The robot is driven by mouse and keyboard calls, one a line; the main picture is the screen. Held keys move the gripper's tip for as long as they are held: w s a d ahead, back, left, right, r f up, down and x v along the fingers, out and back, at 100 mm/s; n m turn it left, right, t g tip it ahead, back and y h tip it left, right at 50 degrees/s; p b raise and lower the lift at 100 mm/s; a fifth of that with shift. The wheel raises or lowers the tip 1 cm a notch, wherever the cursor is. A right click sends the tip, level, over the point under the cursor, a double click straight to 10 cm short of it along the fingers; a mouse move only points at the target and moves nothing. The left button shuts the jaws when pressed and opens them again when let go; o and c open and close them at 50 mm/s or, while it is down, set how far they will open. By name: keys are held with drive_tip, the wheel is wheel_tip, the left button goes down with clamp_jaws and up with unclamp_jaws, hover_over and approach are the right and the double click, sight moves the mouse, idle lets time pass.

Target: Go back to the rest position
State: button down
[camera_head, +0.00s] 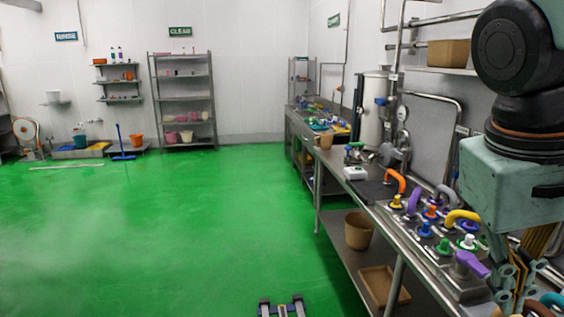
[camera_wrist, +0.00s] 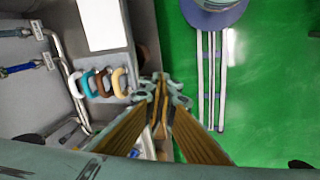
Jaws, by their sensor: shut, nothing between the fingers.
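My gripper (camera_head: 516,284) hangs at the lower right of the head view, below my pale green wrist, by the near end of the steel counter (camera_head: 340,190). In the wrist view my gripper (camera_wrist: 161,82) has its fingertips together with nothing between them. It points downward over the counter's edge beside the green floor (camera_wrist: 270,90). On the counter in the head view stands a panel with several coloured curved handles and knobs, including an orange handle (camera_head: 396,180), a yellow handle (camera_head: 461,217) and a purple handle (camera_head: 471,264). My gripper partly hides the counter's near end.
A brown bin (camera_head: 358,230) and a brown tray (camera_head: 382,287) sit on the counter's lower shelf. A steel tank (camera_head: 373,110) stands farther back. Pipes run along the right wall. A shelf rack (camera_head: 183,95) is at the back. The green floor at left is largely clear.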

drive_tip(key=s+a+f+n+t+y, duration=0.1)
drive_tip(key=s+a+t+y, duration=0.2)
drive_tip(key=a, duration=0.8)
drive_tip(key=shift+s+a+n, duration=0.3)
drive_tip(key=shift+s+a, duration=0.05)
drive_tip(key=shift+s, duration=0.2)
drive_tip(key=c, duration=3.4)
unclamp_jaws()
drive_tip(key=shift+c, duration=0.2)
